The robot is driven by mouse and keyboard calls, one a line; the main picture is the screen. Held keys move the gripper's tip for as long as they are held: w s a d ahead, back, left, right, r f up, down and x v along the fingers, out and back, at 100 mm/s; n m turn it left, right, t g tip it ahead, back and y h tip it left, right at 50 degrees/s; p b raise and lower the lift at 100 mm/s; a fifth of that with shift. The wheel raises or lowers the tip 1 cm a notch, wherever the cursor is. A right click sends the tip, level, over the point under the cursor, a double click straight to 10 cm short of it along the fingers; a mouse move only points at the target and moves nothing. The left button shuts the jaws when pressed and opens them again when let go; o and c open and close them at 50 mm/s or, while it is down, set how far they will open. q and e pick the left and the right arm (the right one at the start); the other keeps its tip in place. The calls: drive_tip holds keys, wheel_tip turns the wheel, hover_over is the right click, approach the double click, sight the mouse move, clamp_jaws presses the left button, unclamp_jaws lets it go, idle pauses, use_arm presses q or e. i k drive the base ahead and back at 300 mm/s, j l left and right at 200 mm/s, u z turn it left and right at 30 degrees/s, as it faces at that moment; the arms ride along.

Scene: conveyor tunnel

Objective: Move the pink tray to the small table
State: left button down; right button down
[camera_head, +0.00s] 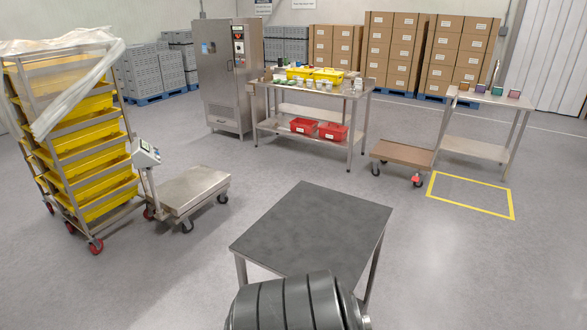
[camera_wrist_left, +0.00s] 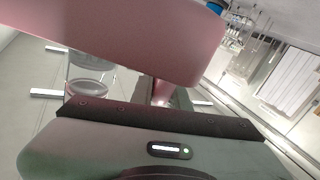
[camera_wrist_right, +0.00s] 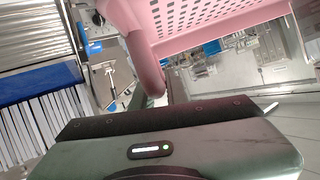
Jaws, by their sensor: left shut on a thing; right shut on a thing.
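The pink tray shows close up in both wrist views: a smooth pink part in the left wrist view (camera_wrist_left: 130,40) and a slotted wall with a rounded edge in the right wrist view (camera_wrist_right: 230,24). My left gripper (camera_wrist_left: 160,95) is shut on the tray. My right gripper (camera_wrist_right: 158,95) is also shut on it. The fingertips are mostly hidden. Neither the tray nor the grippers show in the head view. A small table with a bare dark grey top (camera_head: 315,230) stands close in front of me in the head view.
A platform scale (camera_head: 188,190) and a rack of yellow trays (camera_head: 95,150) stand left. A steel workbench (camera_head: 300,88), a low trolley (camera_head: 402,152) and a side table with cups (camera_head: 475,147) stand farther back. Floor between them is clear.

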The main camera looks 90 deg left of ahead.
sight(318, 225)
drive_tip(key=j+u, duration=0.45)
drive_tip(key=i+j+u, duration=0.1)
drive_tip(key=j+u, duration=0.2)
drive_tip(key=u, duration=0.15)
drive_tip(key=i+j+u, duration=0.1)
drive_tip(key=j+u, duration=0.25)
drive_tip(key=u, duration=0.15)
drive_tip(key=i+j+u, duration=0.2)
drive_tip(key=u, duration=0.25)
drive_tip(key=i+j+u, duration=0.2)
drive_tip(key=u, duration=0.25)
